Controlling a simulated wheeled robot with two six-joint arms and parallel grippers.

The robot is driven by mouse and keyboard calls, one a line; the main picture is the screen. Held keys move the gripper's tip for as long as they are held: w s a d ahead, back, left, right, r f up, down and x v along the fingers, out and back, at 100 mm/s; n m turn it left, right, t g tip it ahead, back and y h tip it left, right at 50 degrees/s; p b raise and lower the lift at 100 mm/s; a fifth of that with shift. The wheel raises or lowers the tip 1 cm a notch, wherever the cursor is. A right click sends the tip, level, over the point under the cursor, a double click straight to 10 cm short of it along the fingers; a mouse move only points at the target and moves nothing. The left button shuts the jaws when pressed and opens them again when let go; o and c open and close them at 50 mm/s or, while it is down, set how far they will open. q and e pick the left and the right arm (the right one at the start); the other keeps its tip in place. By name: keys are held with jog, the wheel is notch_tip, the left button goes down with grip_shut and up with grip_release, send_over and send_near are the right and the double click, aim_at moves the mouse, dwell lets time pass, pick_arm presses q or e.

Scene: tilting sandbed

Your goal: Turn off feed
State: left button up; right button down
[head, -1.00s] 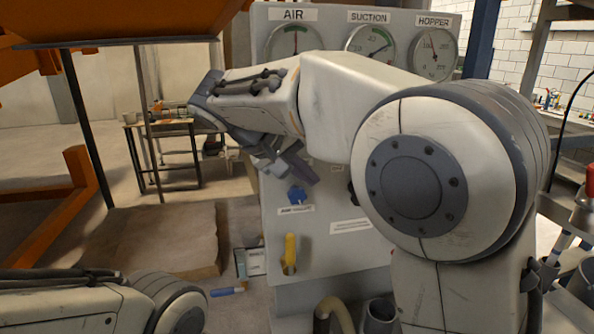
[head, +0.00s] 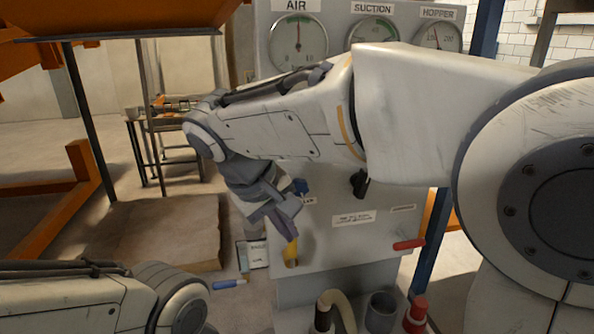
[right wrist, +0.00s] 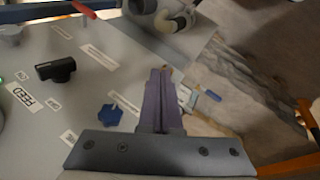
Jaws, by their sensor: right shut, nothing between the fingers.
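The black feed knob (head: 358,183) is on the grey control panel (head: 340,245), partly behind my right forearm in the head view. In the right wrist view the knob (right wrist: 56,69) shows whole beside its FEED label (right wrist: 24,98), with small labels near it; its setting is hard to tell. My right gripper (head: 283,226) is shut and empty, left of and below the knob, in front of the yellow handle (head: 291,252). Its closed fingers (right wrist: 160,85) point past the blue knob (right wrist: 110,115) in the right wrist view. My left gripper is out of view.
AIR (head: 298,42), SUCTION (head: 378,30) and HOPPER (head: 438,38) gauges top the panel. A red lever (head: 409,244) sticks out at its lower right. A hose (head: 338,308) and a grey cup (head: 381,312) stand below.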

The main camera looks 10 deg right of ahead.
jog(key=s+a+f+n+g+y, duration=0.1)
jog(key=s+f+y, duration=0.1)
jog(key=s+f, duration=0.5)
jog(key=s+a+f+n+g+y, duration=0.1)
jog(key=s+f+n+g+y, duration=0.1)
jog(key=s+f, duration=0.5)
jog(key=s+y, duration=0.1)
jog(key=s, duration=0.4)
jog(key=shift+s+a, duration=0.2)
jog(key=shift+a, duration=0.1)
